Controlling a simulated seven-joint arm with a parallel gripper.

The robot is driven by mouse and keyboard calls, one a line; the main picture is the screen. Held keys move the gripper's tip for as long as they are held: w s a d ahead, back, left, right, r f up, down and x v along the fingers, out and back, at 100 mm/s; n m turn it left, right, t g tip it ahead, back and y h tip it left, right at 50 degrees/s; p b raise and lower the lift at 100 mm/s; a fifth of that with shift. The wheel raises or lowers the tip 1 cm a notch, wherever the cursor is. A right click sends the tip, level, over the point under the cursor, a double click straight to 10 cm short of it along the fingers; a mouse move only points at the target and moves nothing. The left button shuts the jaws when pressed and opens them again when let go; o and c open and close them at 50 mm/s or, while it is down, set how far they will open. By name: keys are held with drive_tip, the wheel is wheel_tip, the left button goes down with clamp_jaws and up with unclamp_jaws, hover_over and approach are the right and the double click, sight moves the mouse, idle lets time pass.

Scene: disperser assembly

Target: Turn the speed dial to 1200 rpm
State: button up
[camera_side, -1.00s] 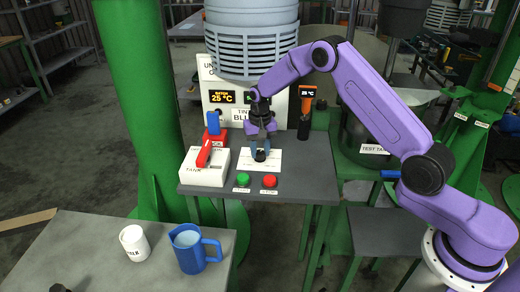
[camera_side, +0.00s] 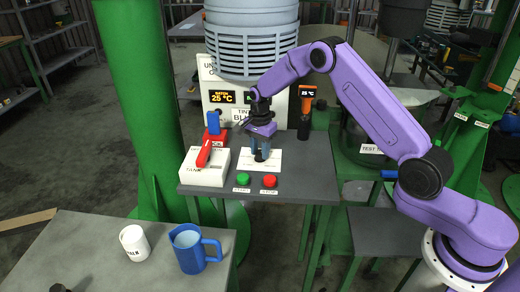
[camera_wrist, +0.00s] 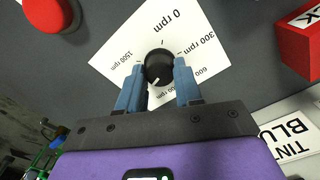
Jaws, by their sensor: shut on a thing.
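The speed dial is a round black knob (camera_wrist: 158,65) on a white card (camera_wrist: 122,38). In the wrist view the card reads 0 rpm, 300 rpm, 600 and 1500 rpm; other lettering is partly covered by my fingers. A pale mark on the knob points down and slightly left in that view, away from 0 rpm. My gripper (camera_wrist: 159,69) is shut on the dial, with a blue finger on each side. In the side view my gripper (camera_side: 260,155) reaches straight down over the card (camera_side: 273,164) and largely hides the dial.
A green button (camera_side: 242,179) and a red button (camera_side: 269,180) sit at the bench's front. A white box with a red lever (camera_side: 205,152) stands to the left. A black and orange device (camera_side: 305,110) stands behind right. A mug (camera_side: 134,242) and blue jug (camera_side: 190,250) stand on the front table.

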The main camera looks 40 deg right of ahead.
sight(260, 152)
drive_tip(key=shift+m, duration=0.6)
drive_tip(key=o, duration=1)
drive_tip(key=shift+o, duration=0.2)
wheel_tip(260, 152, up, 18)
drive_tip(key=shift+f, duration=0.25)
